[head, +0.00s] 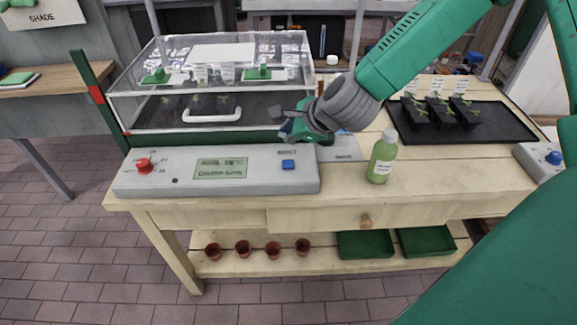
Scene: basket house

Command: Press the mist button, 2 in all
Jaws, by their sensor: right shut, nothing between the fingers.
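A blue button (288,164) sits on the right part of the sloped grey control panel (270,182). The small label above it is too blurred to read surely. The panel also has a red knob (144,165) and a green display (221,168). A second blue button (553,157) is on a grey box at the far right; I cannot tell which one is for mist. My right gripper (290,132) is shut and empty, above and behind the panel's blue button, apart from it in the picture. My left gripper is out of view.
A clear propagator case (125,107) with a white handle stands behind the panel. A green bottle (381,160) stands right of the panel. A black tray (497,130) with seedling pots lies at the back right. The wooden bench top (340,185) is clear between panel and bottle.

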